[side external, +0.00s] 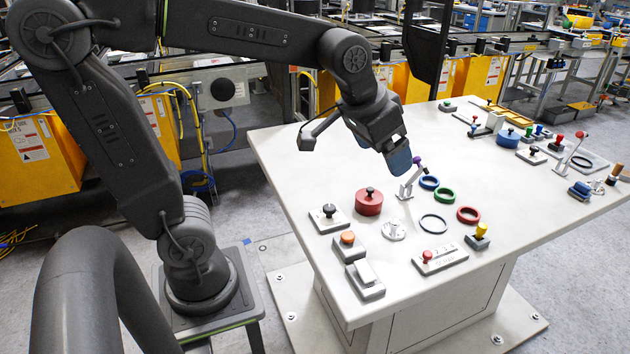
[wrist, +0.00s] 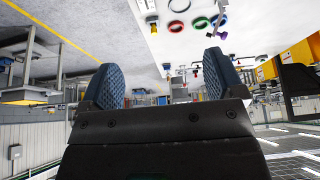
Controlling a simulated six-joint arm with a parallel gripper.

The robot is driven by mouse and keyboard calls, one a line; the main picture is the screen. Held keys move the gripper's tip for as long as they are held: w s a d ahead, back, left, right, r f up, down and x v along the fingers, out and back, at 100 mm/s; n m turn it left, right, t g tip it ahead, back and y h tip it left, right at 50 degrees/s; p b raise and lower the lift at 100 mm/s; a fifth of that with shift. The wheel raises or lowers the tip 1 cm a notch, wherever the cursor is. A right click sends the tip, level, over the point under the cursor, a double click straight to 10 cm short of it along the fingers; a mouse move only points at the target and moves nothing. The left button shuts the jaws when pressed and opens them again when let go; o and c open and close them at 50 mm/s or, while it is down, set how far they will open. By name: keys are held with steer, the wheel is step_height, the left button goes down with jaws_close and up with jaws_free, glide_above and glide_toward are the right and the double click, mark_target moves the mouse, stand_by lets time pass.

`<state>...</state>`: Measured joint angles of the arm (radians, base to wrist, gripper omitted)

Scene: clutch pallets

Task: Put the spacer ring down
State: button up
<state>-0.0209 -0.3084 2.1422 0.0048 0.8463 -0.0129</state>
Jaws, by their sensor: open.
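Several rings lie flat on the pale tabletop (side external: 300,160): a blue ring (side external: 429,182), a green ring (side external: 444,196), a red ring (side external: 468,215) and a thin dark ring (side external: 433,223). I cannot tell which is the spacer ring. My gripper (side external: 401,164) is above the table, behind and left of the blue ring and close to a purple-knobbed lever (side external: 412,178). In the wrist view my gripper (wrist: 162,78) has its blue pads wide apart with nothing between them. That view also shows the red ring (wrist: 175,27), green ring (wrist: 200,23) and blue ring (wrist: 218,20).
A red cylinder with a black knob (side external: 369,203), a metal disc (side external: 393,231), an orange-button box (side external: 348,245) and a red-knobbed plate (side external: 438,258) stand around the rings. More knobs and levers (side external: 507,138) are at the far end. The table's left part is clear.

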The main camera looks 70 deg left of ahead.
steer(key=s+f, duration=0.3)
steer(key=s, duration=0.9)
steer(key=shift+d, duration=0.4)
